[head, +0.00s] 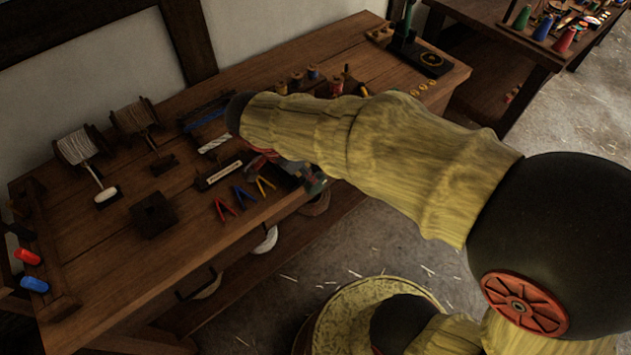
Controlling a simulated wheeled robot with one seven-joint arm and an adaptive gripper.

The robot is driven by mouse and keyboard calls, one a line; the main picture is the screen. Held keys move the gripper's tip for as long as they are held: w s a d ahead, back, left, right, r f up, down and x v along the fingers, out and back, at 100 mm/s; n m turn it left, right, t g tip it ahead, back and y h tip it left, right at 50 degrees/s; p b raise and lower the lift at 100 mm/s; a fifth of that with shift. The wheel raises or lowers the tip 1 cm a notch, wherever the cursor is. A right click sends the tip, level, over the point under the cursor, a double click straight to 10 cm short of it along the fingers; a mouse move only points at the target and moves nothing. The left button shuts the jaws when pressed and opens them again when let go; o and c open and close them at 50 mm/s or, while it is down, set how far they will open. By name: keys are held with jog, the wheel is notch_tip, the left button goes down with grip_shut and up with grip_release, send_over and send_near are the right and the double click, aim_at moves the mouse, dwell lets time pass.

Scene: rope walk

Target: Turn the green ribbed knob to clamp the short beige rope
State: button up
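My arm reaches across the bench from the right and covers much of its front right part. My gripper (286,168) shows only as a small dark and reddish patch under the forearm, close above the bench's front edge; its fingers cannot be made out. A small greenish piece (316,184) shows beside it at the bench edge; I cannot tell whether it is the green ribbed knob. A dark block with a pale beige strip (222,172) lies just left of the gripper; I cannot tell whether the strip is the short beige rope. Any contact with the knob is hidden.
Red, blue and yellow plier-like tools (243,196) lie near the front edge. Two rope reels (77,146) stand at the back left, with a dark square block (153,214) before them. Spools (312,73) stand behind my arm.

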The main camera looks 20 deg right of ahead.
jog(key=shift+b+x, duration=1.3)
jog(key=shift+x, duration=2.65)
jog(key=shift+a, duration=0.1)
jog(key=shift+c, duration=1.4)
jog(key=c, duration=0.4)
